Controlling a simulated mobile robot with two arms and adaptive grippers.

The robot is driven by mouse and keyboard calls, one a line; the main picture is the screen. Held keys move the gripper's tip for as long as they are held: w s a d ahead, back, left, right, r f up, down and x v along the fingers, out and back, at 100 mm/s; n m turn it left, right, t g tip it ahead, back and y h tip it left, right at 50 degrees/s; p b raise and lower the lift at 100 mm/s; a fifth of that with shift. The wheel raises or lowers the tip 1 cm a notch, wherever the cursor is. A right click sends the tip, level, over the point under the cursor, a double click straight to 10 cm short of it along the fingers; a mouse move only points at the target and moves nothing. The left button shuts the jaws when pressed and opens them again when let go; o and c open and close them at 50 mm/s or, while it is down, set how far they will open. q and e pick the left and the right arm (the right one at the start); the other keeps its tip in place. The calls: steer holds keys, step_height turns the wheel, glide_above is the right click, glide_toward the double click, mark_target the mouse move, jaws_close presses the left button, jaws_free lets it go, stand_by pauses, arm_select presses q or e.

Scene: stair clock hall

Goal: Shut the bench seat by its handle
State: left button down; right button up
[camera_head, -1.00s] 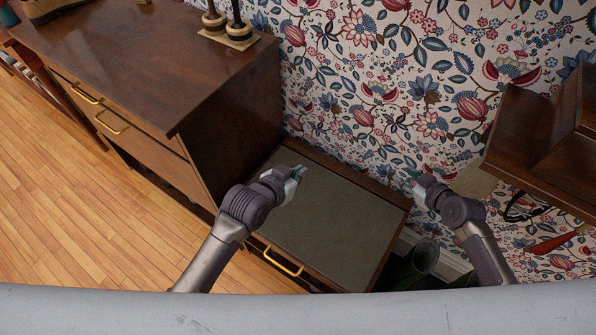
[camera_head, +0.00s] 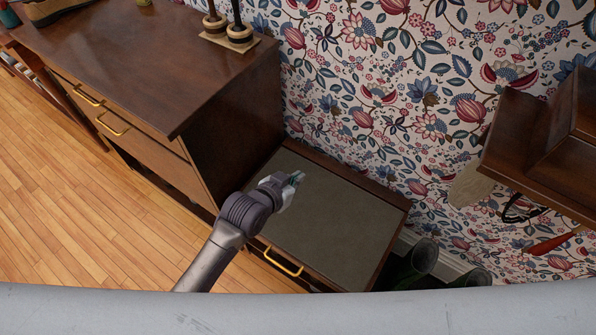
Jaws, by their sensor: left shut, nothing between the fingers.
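The bench seat (camera_head: 335,222) is a flat grey-green panel in a dark wood frame, lying level against the wallpapered wall. Its brass handle (camera_head: 283,262) is on the front side, near the bottom of the view. My left gripper (camera_head: 297,179) is above the upper left part of the seat, shut and empty, apart from the handle. My left forearm passes just left of the handle. My right gripper is out of view.
A dark wood cabinet (camera_head: 225,115) with brass drawer pulls stands directly left of the bench. Dark green boots (camera_head: 418,258) stand right of the bench. A wooden wall shelf (camera_head: 530,140) juts out at the right. Wooden floor (camera_head: 80,220) is open at the left.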

arm_select(q)
steer(key=shift+s, duration=0.15)
steer(key=v, duration=1.2)
steer(key=s+a+f+n+g+y, duration=0.1)
steer(key=a+f, duration=0.3)
steer(key=f, duration=0.5)
steer(key=s+a+f+n+g+y, duration=0.1)
steer(key=s+a+f+y, duration=0.15)
steer(key=f, duration=0.65)
steer(key=s+a+f+n+g+y, duration=0.1)
steer(key=a+f, duration=0.3)
steer(key=f, duration=0.6)
steer(key=s+a+f+g, duration=0.1)
steer(key=s+a+f, duration=0.1)
steer(key=s+f, duration=0.4)
steer(key=s+a+f+n+g+y, duration=0.1)
steer(key=s+f, duration=0.5)
steer(key=s, duration=0.6)
steer(key=s+a+f+g+y, duration=0.1)
steer(key=s+a+f+g, duration=0.2)
steer(key=s+f, duration=0.3)
steer(key=s+a, duration=0.1)
steer(key=s, duration=0.2)
steer(key=shift+s, duration=0.3)
